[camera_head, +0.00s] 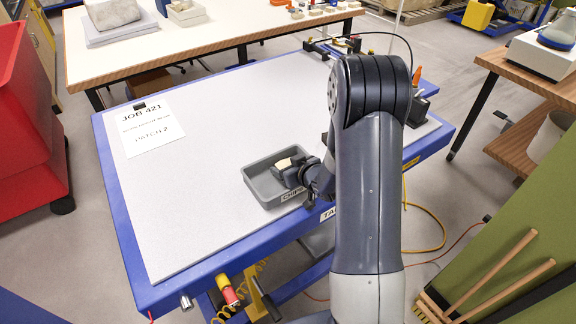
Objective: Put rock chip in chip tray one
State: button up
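A grey open tray (256,187) with a label starting "CHIPS" lies on the table in front of my arm; the rest of its label is hidden by my wrist. My gripper (286,174) is over the right part of the tray, low against or inside its rim. A small beige chip (284,162) shows right beside the gripper's fingers, at the tray's far side. I cannot tell whether the fingers hold it or whether it lies in the tray. The fingers are small and dark, so their opening does not show clearly.
The blue-framed table (115,200) has a wide bare grey top left of the tray. A "JOB 421" sheet (146,128) lies at its left. Dark items stand at the right edge, partly behind my arm. A white-topped bench (200,40) stands behind.

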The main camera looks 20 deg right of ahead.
jog(key=shift+o, duration=0.6)
jog(key=shift+r, duration=0.25)
jog(key=v, duration=1.2)
jog(key=shift+w+f, duration=0.1)
jog(key=x, duration=1.2)
jog(key=shift+f, duration=0.15)
jog(key=shift+r, duration=0.6)
